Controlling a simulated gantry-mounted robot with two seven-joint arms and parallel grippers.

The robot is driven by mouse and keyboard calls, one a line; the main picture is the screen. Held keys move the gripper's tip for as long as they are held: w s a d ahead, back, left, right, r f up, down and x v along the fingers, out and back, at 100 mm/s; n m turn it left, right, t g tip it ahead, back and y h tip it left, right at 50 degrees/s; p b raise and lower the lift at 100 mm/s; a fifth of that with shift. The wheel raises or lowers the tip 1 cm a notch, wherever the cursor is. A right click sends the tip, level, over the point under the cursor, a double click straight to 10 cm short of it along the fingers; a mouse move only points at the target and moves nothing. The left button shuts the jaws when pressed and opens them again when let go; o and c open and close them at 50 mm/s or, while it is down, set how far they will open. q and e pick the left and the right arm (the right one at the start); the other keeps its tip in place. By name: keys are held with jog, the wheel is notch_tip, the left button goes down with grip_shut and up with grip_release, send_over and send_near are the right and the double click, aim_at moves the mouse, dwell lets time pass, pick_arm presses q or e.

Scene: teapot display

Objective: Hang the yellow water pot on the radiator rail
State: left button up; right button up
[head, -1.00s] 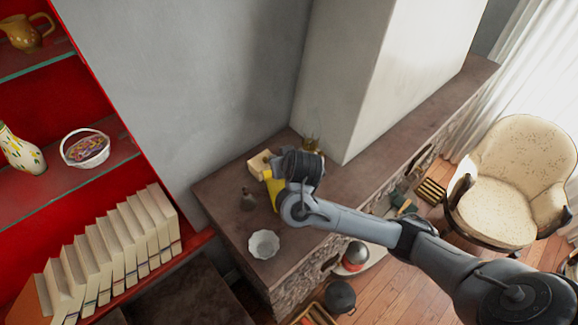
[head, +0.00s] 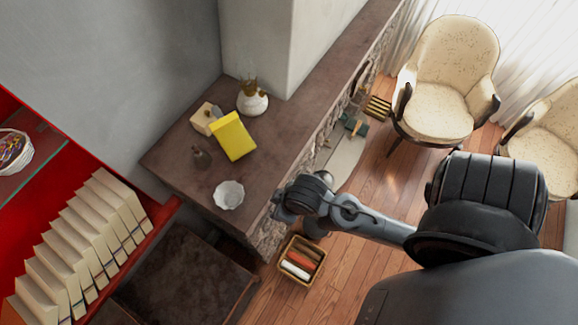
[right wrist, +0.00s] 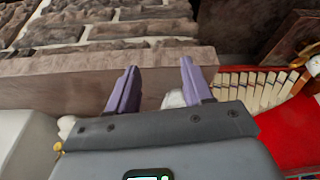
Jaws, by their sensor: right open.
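The yellow water pot (head: 233,137), a flat box shape, stands tilted in the head view on the brown stone mantel ledge (head: 280,130). It is apart from my right gripper. In the head view my right gripper (head: 295,198) is in front of the ledge's front edge, lower right of the pot, with its fingers hidden. In the right wrist view its two purple fingers (right wrist: 158,88) are spread, with nothing held between them. The ledge edge and stonework show beyond them. I cannot make out a radiator rail in these views. My left gripper is not in view.
Near the pot are a wooden block (head: 205,118), a white vase (head: 252,99), a small dark jug (head: 201,157) and a white bowl (head: 229,194). A red bookshelf (head: 75,215) is at left. A basket (head: 301,262) and armchair (head: 445,75) stand on the floor.

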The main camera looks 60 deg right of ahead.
jog(key=shift+o, duration=0.3)
jog(key=s, duration=0.2)
jog(key=shift+s+a+f, duration=0.1)
jog(key=shift+s, duration=0.2)
jog(key=shift+w, duration=0.1)
